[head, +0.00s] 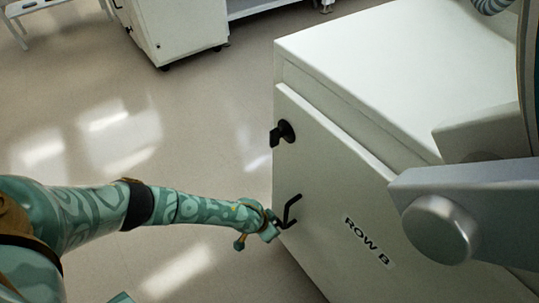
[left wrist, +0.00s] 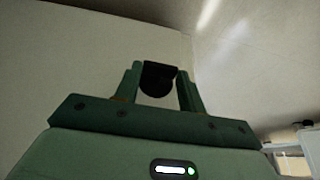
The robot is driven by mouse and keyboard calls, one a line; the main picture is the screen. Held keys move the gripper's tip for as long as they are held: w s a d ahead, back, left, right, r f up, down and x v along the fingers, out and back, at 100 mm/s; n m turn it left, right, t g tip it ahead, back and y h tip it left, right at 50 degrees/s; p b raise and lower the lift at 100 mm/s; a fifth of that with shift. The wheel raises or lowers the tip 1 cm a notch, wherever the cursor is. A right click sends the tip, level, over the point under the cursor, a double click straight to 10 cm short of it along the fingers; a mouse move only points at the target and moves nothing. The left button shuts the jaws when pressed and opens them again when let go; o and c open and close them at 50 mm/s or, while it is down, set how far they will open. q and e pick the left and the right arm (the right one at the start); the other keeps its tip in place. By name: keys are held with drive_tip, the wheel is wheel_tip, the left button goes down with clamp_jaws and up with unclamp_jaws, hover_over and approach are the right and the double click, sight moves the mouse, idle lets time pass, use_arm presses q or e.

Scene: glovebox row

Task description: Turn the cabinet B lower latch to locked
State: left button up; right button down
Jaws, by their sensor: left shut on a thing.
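Cabinet B (head: 335,185) is a pale cabinet marked ROW B, at the right of the head view. Its upper latch (head: 286,131), black with a tab pointing left and down, sits near the door's left edge. A thin bent black handle (head: 292,207) shows lower on the door. My left gripper (head: 277,226) is at the door's left edge just below that handle. In the left wrist view its fingers (left wrist: 158,88) are shut on a black, round-ended part, the lower latch (left wrist: 157,82). My right gripper is not in view.
Open, shiny floor (head: 200,75) lies left of the cabinet. Another white cabinet on casters (head: 180,30) stands at the back. The ROW B label (head: 368,242) is on the door, right of the handle.

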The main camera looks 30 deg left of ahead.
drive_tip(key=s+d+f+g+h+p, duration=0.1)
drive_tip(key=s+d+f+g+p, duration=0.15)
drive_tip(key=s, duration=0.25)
use_arm(q)
drive_tip(key=t+y, duration=0.1)
drive_tip(key=y, duration=0.1)
drive_tip(key=d+m+y+b, duration=0.1)
drive_tip(key=y, duration=0.1)
drive_tip(key=t+y, duration=0.1)
drive_tip(key=y, duration=0.1)
drive_tip(key=shift+s+d+f+t+b, duration=0.3)
drive_tip(key=shift+s+b, duration=0.05)
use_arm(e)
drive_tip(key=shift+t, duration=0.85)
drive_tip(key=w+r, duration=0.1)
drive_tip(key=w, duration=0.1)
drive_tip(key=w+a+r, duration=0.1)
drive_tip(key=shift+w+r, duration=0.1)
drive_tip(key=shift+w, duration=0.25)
use_arm(q)
drive_tip(key=o, duration=1)
drive_tip(key=shift+r, duration=0.1)
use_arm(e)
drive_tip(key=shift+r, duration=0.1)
